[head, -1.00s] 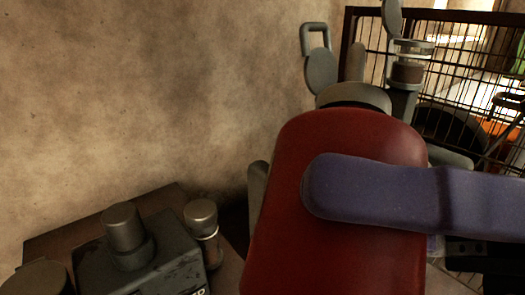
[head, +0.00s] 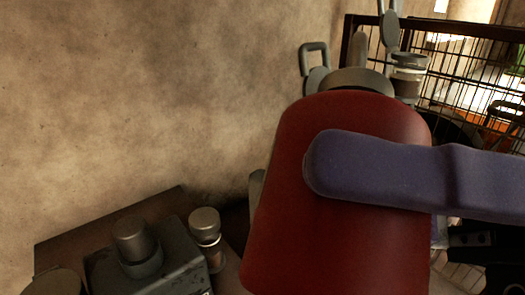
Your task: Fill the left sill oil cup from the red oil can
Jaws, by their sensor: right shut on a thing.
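The red oil can (head: 275,190) fills the middle of the head view, its grey collar (head: 345,80) pointing away from me. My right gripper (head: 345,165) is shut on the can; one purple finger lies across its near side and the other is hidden. A glass oil cup (head: 408,72) with a dark brown content stands just beyond the can, to the right of the collar. A grey lid (head: 390,28) stands up beside it. The can hides the cup's lower part and the spout tip cannot be made out. My left gripper is not in view.
A grey looped handle (head: 314,58) stands left of the collar. A dark wire cage (head: 465,60) is behind at right. At lower left a brown bench (head: 100,228) holds a dark block (head: 180,275) and a capped jar (head: 206,232). A plain wall fills the left.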

